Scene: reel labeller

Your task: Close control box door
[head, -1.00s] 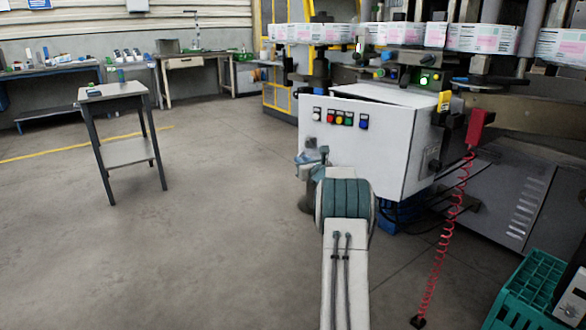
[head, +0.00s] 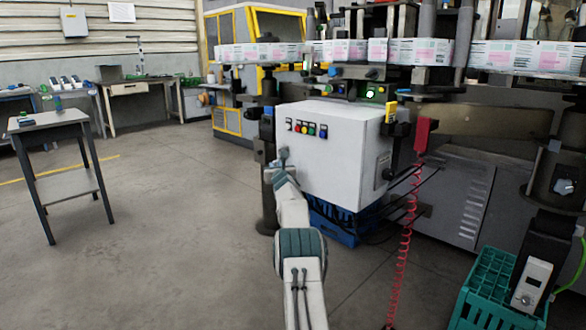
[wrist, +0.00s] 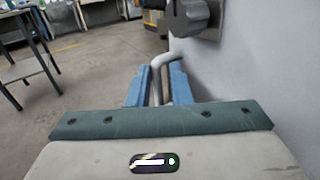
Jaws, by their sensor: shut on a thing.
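The control box (head: 355,165) is a white cabinet on the machine. Its door (head: 308,160) faces me, with a row of coloured buttons near its top, and looks flush with the box in the head view. In the wrist view the pale door face (wrist: 275,75) fills the right side. A bent grey handle (wrist: 174,65) stands out from it. My gripper (wrist: 160,85) has its blue fingers on both sides of the handle and is shut on it. In the head view my gripper (head: 282,160) is small at the door's left edge, and the handle is mostly hidden.
A blue crate (head: 335,222) is under the box. A red coiled cable (head: 405,240) hangs to its right. A green crate (head: 485,290) stands at the lower right. A small grey table (head: 55,125) is at left, with open floor between.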

